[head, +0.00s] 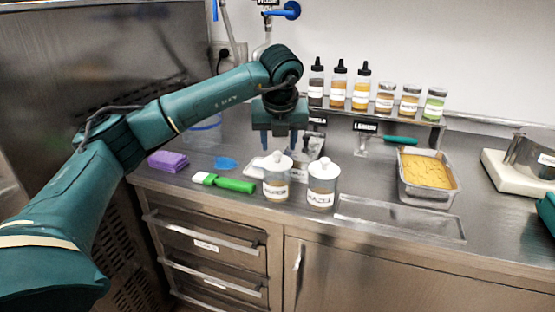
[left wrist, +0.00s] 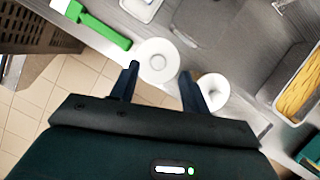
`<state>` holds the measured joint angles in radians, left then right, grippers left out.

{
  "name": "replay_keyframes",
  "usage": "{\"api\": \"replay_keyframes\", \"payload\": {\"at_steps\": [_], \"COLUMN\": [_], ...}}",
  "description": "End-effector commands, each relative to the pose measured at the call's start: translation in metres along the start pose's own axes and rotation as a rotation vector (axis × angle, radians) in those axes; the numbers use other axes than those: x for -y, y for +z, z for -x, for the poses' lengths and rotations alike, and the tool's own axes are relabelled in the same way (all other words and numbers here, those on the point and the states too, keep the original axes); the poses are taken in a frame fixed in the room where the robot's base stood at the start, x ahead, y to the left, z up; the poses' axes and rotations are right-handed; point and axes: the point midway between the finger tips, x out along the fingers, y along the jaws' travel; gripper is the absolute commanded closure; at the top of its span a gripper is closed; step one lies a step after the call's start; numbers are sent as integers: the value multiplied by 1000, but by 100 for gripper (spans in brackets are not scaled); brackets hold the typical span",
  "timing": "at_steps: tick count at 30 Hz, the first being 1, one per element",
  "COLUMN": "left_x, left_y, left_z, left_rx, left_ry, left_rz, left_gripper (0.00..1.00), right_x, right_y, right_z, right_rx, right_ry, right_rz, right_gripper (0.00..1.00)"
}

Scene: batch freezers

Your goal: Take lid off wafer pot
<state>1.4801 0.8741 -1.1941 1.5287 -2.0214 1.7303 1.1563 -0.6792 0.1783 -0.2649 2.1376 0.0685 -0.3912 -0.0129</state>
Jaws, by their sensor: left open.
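The right one is a pot labelled like hazel (head: 321,198), also lidded. My left gripper (head: 280,143) is open and empty, pointing down above and behind the wafer pot. In the left wrist view the wafer pot's round lid (left wrist: 157,60) lies just beyond and between the fingertips (left wrist: 158,76); the other lid (left wrist: 212,91) is beside the right finger. My right gripper does not show.
A green-handled brush (head: 232,184) and purple sponge (head: 168,161) lie left of the pots. Bottles and jars fill a back shelf (head: 430,121).

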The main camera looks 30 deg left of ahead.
Motion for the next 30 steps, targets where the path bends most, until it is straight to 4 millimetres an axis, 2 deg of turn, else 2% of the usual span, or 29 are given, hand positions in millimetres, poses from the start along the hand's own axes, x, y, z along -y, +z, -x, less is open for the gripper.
{"api": "replay_keyframes", "payload": {"at_steps": [6,15,30], "left_x": [-3,-3,-3], "left_y": [1,1,1], "left_z": [-31,-37,-36], "left_rx": [-2,0,0], "left_ry": [3,0,0], "left_rz": [1,1,0], "left_gripper": [54,54,94], "right_x": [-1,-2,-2], "right_y": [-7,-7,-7], "right_z": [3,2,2], "right_rx": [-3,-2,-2], "right_ry": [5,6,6], "right_rz": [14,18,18], "right_gripper": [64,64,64]}}
